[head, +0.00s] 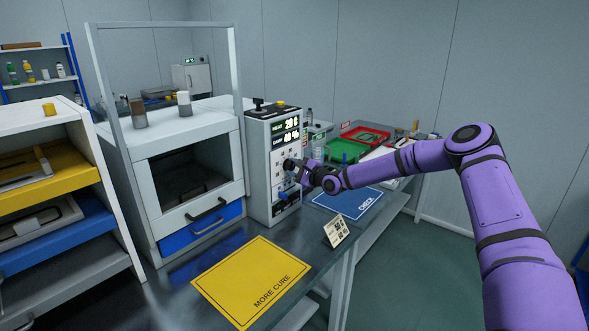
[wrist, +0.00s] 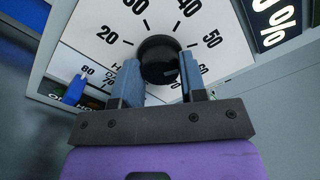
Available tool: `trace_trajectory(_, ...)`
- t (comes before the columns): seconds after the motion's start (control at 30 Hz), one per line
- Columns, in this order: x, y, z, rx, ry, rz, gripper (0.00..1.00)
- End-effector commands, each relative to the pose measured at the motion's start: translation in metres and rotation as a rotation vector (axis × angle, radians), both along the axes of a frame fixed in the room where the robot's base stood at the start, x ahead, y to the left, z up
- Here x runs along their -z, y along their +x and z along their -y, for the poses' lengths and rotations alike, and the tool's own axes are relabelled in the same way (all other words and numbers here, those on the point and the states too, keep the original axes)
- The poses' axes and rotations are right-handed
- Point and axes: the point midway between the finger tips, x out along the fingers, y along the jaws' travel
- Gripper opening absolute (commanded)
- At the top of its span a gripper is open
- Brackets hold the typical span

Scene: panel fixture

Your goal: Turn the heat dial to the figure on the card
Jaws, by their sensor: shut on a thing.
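The heat dial is a black round knob (wrist: 158,50) on a white plate with figures in an arc, among them 20, 40, 50 and 60. My gripper (wrist: 160,72) is shut on the dial, one blue-grey finger on each side. In the head view my gripper (head: 292,166) is at the front of the white control panel (head: 259,172) and hides most of the dial. The panel's upper display (head: 285,124) seems to read 20 or 28 C; the lower one seems to read 40 %. A small card (head: 336,230) stands on the bench; its figure is too small to read.
A blue lever or knob (wrist: 75,88) shows left of the dial in the wrist view. A cabinet with a dark opening (head: 192,172) stands left of the panel. A yellow mat (head: 235,275) and a blue mat (head: 350,200) lie on the bench.

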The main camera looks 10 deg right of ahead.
Motion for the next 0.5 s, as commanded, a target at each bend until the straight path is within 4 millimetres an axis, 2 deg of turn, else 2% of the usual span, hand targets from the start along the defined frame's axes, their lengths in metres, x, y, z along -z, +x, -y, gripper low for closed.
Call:
trace_trajectory(0.43, 0.0021, -0.0008, -0.0002, -0.001, 0.007, -0.01, 0.15)
trace_trajectory(0.47, 0.0021, -0.0008, -0.0002, -0.001, 0.007, -0.01, 0.41)
trace_trajectory(0.5, 0.0019, -0.0007, -0.0001, -0.001, 0.007, -0.01, 0.5)
